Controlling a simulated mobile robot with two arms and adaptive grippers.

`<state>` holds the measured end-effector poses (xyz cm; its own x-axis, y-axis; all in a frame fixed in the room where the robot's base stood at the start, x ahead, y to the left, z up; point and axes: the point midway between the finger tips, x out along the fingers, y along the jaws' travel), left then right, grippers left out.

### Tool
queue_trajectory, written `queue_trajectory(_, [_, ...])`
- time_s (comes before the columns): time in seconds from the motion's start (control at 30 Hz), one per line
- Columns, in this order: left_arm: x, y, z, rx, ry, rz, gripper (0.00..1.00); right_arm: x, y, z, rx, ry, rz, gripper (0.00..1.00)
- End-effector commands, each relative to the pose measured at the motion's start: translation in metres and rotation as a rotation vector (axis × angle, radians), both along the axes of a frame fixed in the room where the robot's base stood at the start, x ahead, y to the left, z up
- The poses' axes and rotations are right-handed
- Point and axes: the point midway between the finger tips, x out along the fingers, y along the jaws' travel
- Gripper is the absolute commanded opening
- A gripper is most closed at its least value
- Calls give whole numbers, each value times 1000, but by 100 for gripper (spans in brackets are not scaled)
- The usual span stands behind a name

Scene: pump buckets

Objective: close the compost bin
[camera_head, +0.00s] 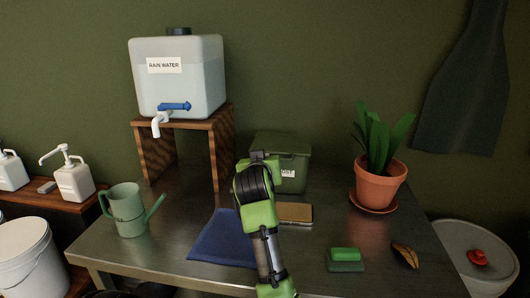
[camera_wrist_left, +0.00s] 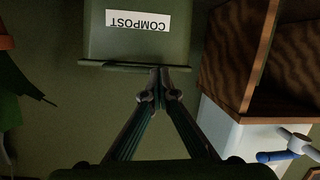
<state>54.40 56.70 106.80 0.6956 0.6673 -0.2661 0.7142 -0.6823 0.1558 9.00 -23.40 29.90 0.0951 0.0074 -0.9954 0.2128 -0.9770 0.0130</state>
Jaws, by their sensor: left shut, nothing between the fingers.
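The dark green compost bin (camera_head: 294,176) stands at the back of the metal table, with my green and black arm covering part of it. Its lid (camera_head: 283,143) appears to lie flat across the top; I cannot tell if it is fully seated. In the left wrist view the bin (camera_wrist_left: 190,42) appears upside down with its white COMPOST label (camera_wrist_left: 138,21). My left gripper (camera_wrist_left: 160,72) is shut and empty, its fingertips at the bin's top edge near the middle; contact is unclear. My right gripper is not in view.
A rain water tank (camera_head: 180,88) sits on a wooden stand (camera_head: 222,140) left of the bin. A potted plant (camera_head: 380,182) stands to the right.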

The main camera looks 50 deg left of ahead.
Motion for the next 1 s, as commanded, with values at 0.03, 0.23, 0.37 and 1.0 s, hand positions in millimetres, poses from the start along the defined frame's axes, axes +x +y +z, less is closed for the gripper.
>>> queue_trajectory(0.03, [0,0,-7,-4,7,-1,0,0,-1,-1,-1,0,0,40])
queue_trajectory(0.23, [0,0,-12,-6,8,-1,0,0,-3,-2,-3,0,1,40])
queue_trajectory(0.37, [0,0,-13,-6,9,-1,0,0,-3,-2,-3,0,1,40])
queue_trajectory(1.0, [-34,-33,5,-1,-1,0,0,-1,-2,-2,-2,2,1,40])
